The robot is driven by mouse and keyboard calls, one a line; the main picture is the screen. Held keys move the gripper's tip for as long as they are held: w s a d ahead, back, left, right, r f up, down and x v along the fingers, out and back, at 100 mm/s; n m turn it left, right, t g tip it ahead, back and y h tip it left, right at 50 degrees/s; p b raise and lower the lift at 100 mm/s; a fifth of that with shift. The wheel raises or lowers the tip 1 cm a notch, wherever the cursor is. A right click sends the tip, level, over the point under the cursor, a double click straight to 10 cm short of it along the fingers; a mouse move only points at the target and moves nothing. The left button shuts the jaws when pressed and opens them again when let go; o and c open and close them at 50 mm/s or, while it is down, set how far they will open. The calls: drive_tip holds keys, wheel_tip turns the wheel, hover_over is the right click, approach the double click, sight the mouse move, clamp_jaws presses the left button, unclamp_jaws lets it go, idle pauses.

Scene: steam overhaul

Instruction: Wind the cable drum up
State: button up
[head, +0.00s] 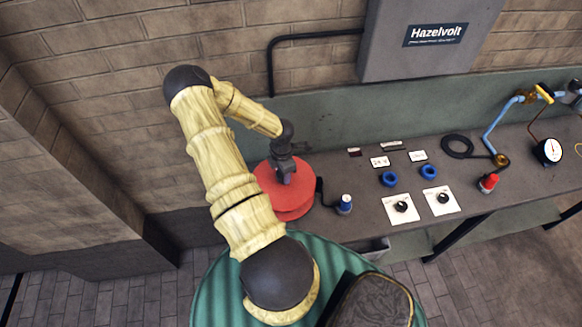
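The cable drum (275,195) is a red, round spool at the left end of the grey bench. A dark cable (320,190) comes off its right side and leads to a blue and white plug (345,203) standing on the bench. My gripper (287,178) points down at the top of the drum, over its middle to right part. It covers part of the upper flange, and any handle there is hidden or too small to make out. I cannot tell whether the fingers are shut on something.
To the right on the bench (460,200) are two blue rings (389,179), two white cards with black knobs (403,208), a red-capped part (488,182), a black coil (457,146) and a gauge (549,151). A grey Hazelvolt cabinet (425,45) hangs on the brick wall behind.

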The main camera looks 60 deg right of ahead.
drive_tip(key=shift+w, duration=0.1)
idle(0.4)
drive_tip(key=o, duration=1.4)
